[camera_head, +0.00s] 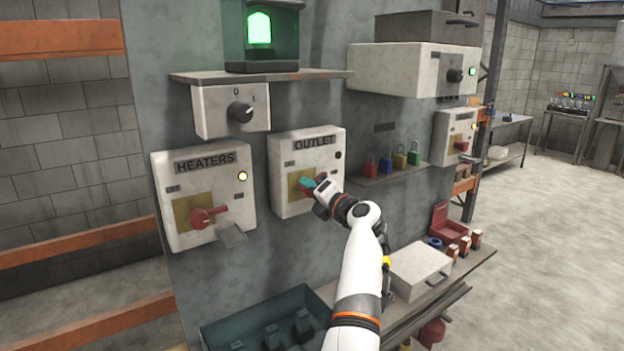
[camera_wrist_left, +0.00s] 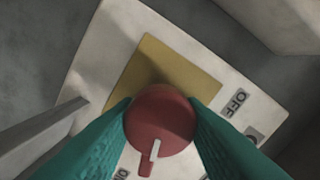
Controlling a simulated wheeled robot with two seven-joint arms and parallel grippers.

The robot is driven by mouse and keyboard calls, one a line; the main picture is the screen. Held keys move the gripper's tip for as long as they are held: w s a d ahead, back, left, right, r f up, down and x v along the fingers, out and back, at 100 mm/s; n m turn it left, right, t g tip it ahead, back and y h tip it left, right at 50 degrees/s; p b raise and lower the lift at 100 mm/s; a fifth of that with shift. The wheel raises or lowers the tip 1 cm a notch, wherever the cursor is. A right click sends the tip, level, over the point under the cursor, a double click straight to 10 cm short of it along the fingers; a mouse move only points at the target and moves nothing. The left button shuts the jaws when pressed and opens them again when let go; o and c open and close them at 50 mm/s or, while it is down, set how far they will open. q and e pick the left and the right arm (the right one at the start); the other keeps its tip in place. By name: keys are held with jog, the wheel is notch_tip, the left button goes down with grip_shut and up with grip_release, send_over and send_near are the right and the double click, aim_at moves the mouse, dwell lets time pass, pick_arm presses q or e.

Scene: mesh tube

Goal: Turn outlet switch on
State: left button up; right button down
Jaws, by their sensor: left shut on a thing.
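The grey box labelled OUTLET (camera_head: 308,150) is mounted on the wall panel, with a yellow plate (camera_head: 294,184) on its front. Its red rotary switch (camera_wrist_left: 157,115) sits between the teal fingers of my left gripper (camera_wrist_left: 160,120), which is shut on it. In the head view my left gripper (camera_head: 314,187) covers most of the switch. The wrist view shows an OFF label (camera_wrist_left: 235,102) right of the yellow plate; another label at the lower left is partly hidden by a finger. The small round light (camera_head: 338,155) on the box looks dark. My right gripper is not in view.
The HEATERS box (camera_head: 206,162) with a red handle and a lit yellowish light is at the left. A dial box (camera_head: 230,110) hangs above. Several coloured padlocks (camera_head: 400,160) stand on a shelf at the right. A teal bin (camera_head: 245,325) is below.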

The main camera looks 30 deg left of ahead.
pick_arm(q)
jog(key=m+p, duration=0.2)
jog(key=shift+r+m+p, duration=0.1)
jog(key=shift+m+p, duration=0.2)
jog(key=shift+m, duration=0.1)
jog(key=shift+m+p, duration=0.5)
jog(key=shift+m, duration=0.1)
jog(key=o, duration=1)
